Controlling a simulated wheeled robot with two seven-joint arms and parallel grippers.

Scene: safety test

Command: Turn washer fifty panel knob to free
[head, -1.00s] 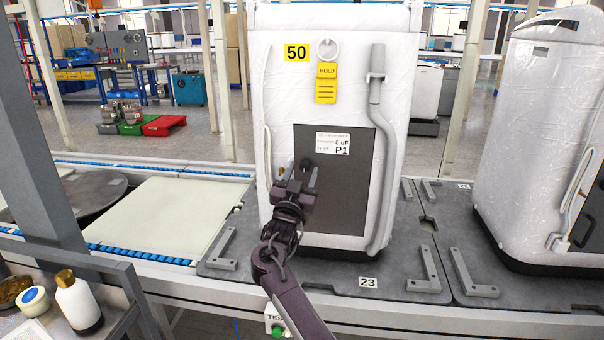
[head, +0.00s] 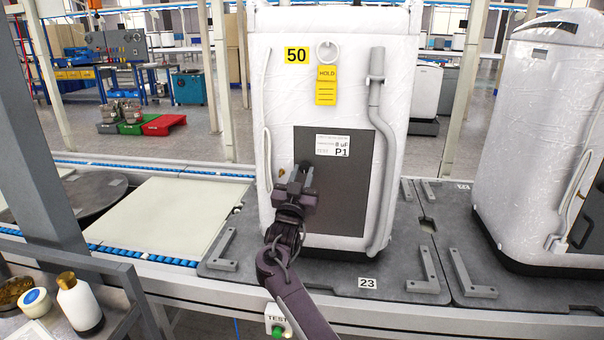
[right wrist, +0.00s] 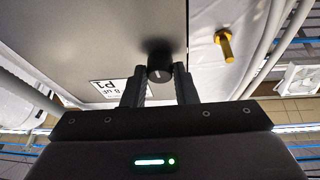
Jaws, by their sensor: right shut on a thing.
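Washer fifty (head: 275,105) stands on the line with a yellow 50 label (head: 297,55) and a yellow HOLD tag (head: 326,86). Its dark grey panel (head: 350,195) carries a white P1 label (head: 332,146). The black knob (right wrist: 160,68) sits on the panel in the right wrist view, with a light pointer line on its face. My right gripper (head: 304,172) is at the panel's left edge and hides the knob in the head view. In the right wrist view its fingers (right wrist: 160,84) are shut on the knob, one on each side. My left gripper is out of view.
A brass-coloured pin (right wrist: 224,45) sticks out beside the panel. A grey hose (head: 383,130) runs down the washer's right side. Another wrapped washer (head: 540,120) stands at right. A green TEST button (head: 277,330) and a bottle (head: 79,303) are near the front.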

